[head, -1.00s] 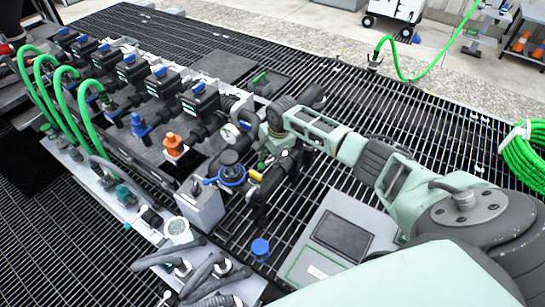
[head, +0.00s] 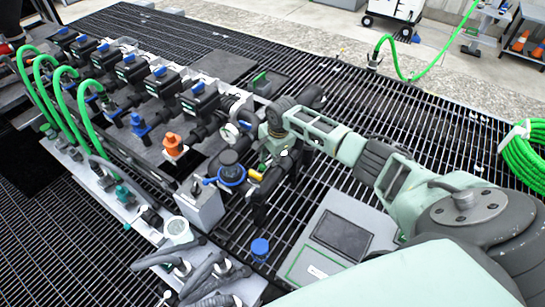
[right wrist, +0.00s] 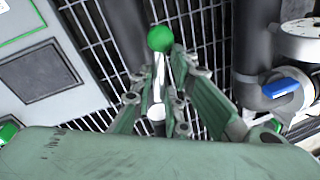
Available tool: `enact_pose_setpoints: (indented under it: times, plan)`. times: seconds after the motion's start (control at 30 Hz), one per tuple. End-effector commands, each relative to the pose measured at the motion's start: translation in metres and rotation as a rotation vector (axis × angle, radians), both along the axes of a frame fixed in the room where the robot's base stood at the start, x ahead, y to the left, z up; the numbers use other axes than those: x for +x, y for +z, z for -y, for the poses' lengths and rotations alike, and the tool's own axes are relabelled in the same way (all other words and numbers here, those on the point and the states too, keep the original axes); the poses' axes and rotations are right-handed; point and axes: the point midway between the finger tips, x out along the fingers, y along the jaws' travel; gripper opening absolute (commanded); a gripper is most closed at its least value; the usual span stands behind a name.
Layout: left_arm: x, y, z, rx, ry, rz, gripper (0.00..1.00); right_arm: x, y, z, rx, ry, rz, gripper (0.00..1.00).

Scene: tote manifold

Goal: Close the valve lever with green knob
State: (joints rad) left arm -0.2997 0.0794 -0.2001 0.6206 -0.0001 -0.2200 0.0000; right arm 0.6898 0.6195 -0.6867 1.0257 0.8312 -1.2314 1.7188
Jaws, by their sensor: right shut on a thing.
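In the right wrist view, the green knob (right wrist: 160,38) is a round ball on the end of a bright metal valve lever (right wrist: 158,85). The fingers of my right gripper (right wrist: 160,75) are on either side of the lever, shut on it just below the knob. The knob stands out beyond the fingertips. In the head view, my right gripper (head: 268,158) is low over the pipework at the near end of the manifold. It hides most of the lever there. My left gripper is not in view.
A row of black valve boxes with blue tops (head: 198,88) and green hoses (head: 84,115) lies to the left. A gauge (head: 245,117) and a blue-ringed fitting (head: 231,172) are close to the gripper. A grey panel box (head: 340,238) sits on the grating to the right.

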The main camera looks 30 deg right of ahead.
Motion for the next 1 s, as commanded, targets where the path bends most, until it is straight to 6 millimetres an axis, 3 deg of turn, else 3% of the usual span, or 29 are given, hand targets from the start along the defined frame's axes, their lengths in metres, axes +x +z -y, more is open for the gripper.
enact_pose_setpoints:
  times: [0.47, 1.0]
  plan:
    - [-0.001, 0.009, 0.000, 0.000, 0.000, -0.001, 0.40, 0.006, 0.005, -0.001, 0.001, -0.043, 0.010, 0.00]
    - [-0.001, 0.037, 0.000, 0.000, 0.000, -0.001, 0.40, 0.018, 0.006, -0.002, 0.005, -0.268, 0.011, 0.00]
